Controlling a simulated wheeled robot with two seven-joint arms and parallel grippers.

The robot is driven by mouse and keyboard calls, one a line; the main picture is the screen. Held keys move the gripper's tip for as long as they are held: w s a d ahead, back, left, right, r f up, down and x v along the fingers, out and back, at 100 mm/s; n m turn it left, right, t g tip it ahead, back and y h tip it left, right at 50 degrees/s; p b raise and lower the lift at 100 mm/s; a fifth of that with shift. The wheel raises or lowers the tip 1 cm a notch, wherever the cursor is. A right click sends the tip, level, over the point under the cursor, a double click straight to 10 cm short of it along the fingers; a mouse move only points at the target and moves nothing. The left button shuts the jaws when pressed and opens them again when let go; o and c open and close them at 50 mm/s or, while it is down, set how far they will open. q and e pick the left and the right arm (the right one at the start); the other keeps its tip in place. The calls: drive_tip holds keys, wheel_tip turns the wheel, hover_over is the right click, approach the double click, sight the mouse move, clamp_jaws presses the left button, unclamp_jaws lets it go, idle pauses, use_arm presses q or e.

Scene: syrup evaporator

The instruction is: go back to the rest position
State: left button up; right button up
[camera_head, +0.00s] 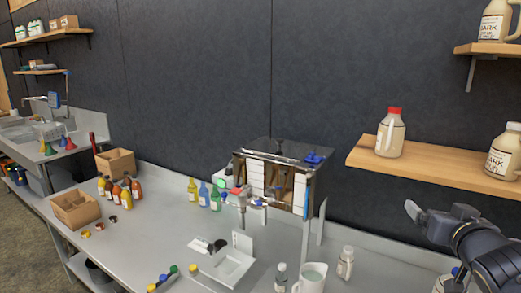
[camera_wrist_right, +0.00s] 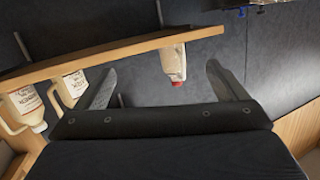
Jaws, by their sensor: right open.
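My right gripper (camera_head: 420,211) is at the right of the head view, in the air below and in front of the wooden wall shelf (camera_head: 440,167). In the right wrist view, my right gripper (camera_wrist_right: 160,70) has its two fingers spread wide with nothing held between them. A red-capped jug (camera_head: 391,136) stands upright on the shelf, apart from the gripper. The wrist view shows this jug (camera_wrist_right: 173,62) upside down, beyond the gap between the fingers. My left gripper is in neither view.
A white-capped jug (camera_head: 504,152) stands farther right on the shelf. The metal evaporator (camera_head: 275,180) stands on the grey counter (camera_head: 150,235). A white pitcher (camera_head: 311,279) and small bottles (camera_head: 346,263) are near the front. Colored bottles and cardboard boxes (camera_head: 75,208) are at left.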

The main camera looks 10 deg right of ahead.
drive_tip(key=s+a+f+n+g+y, duration=0.1)
drive_tip(key=s+a+f+g+y, duration=0.3)
drive_tip(key=s+a+f, duration=0.5)
drive_tip(key=s+a+f+n+g+y, duration=0.2)
drive_tip(key=s+a+f+g+y, duration=0.3)
drive_tip(key=a, duration=1)
drive_tip(key=s+f, duration=0.3)
drive_tip(key=f, duration=0.2)
drive_tip(key=shift+s+f+n, duration=0.3)
drive_tip(key=shift+s+f, duration=0.05)
drive_tip(key=shift+f, duration=0.05)
